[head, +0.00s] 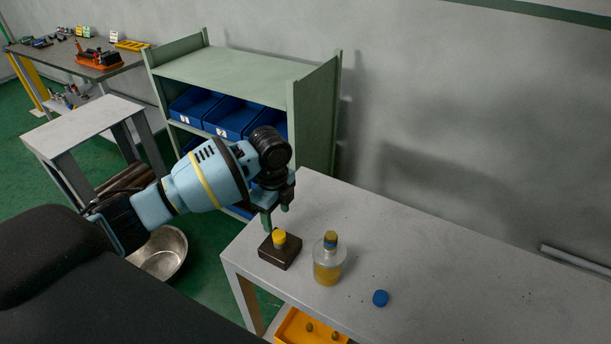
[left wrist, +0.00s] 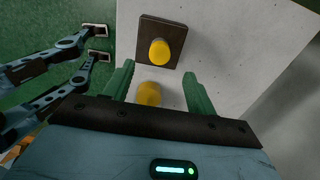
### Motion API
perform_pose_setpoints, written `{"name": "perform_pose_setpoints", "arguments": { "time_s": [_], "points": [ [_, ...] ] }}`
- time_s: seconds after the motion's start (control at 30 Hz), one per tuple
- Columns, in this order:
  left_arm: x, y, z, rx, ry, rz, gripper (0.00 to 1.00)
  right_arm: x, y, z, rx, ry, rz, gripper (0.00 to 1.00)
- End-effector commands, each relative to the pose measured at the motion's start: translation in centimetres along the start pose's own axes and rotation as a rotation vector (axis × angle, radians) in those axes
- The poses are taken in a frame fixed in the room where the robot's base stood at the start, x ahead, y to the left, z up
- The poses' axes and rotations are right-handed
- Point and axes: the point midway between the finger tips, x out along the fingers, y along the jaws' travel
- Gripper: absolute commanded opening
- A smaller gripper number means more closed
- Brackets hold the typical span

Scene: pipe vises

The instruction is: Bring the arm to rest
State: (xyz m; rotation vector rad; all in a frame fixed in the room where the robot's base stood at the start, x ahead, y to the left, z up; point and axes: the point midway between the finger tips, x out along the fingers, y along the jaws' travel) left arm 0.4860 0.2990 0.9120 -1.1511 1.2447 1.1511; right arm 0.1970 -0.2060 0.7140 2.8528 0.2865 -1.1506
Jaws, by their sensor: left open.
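My left gripper (head: 277,214) is open over the left end of the grey table, just above a dark block (head: 280,252) with a yellow knob (head: 279,238). The left wrist view shows its two green fingers (left wrist: 158,69) spread apart. In that view the dark block (left wrist: 173,32) and its yellow knob (left wrist: 160,52) lie beyond the fingertips. A second yellow rounded thing (left wrist: 148,93) shows between the fingers; I cannot tell what it is or whether it is held. My right gripper is not in view.
A clear bottle (head: 327,268) with yellow contents stands right of the block. A blue cap (head: 380,298) lies farther right on the table (head: 470,285). A green shelf (head: 235,68) with blue bins (head: 195,105) stands behind my arm. A metal bowl (head: 163,254) is below.

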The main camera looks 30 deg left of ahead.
Motion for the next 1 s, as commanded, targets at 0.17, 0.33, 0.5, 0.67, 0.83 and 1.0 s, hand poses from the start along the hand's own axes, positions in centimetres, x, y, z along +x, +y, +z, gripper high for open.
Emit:
{"name": "perform_pose_setpoints", "arguments": {
  "time_s": [0.17, 0.33, 0.5, 0.67, 0.83, 1.0],
  "points": [
    [0.2, 0.1, -0.2, -0.001, 0.002, 0.001, 0.57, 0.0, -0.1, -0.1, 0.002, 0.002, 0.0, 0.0],
    [2.8, 2.0, -2.7, -0.026, 0.023, 0.003, 0.57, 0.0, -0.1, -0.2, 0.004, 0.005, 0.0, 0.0],
    [6.7, 6.1, -7.3, -0.121, 0.076, -0.009, 0.57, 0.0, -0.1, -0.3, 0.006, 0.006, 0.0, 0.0],
    [9.3, 10.4, -10.9, -0.261, 0.135, -0.025, 0.57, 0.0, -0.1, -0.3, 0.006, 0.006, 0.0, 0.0],
    [10.9, 15.2, -13.4, -0.456, 0.192, -0.035, 0.57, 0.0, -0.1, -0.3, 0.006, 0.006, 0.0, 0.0],
    [11.6, 19.9, -14.5, -0.69, 0.229, -0.039, 0.57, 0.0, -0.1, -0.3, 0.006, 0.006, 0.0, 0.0]
  ]
}}
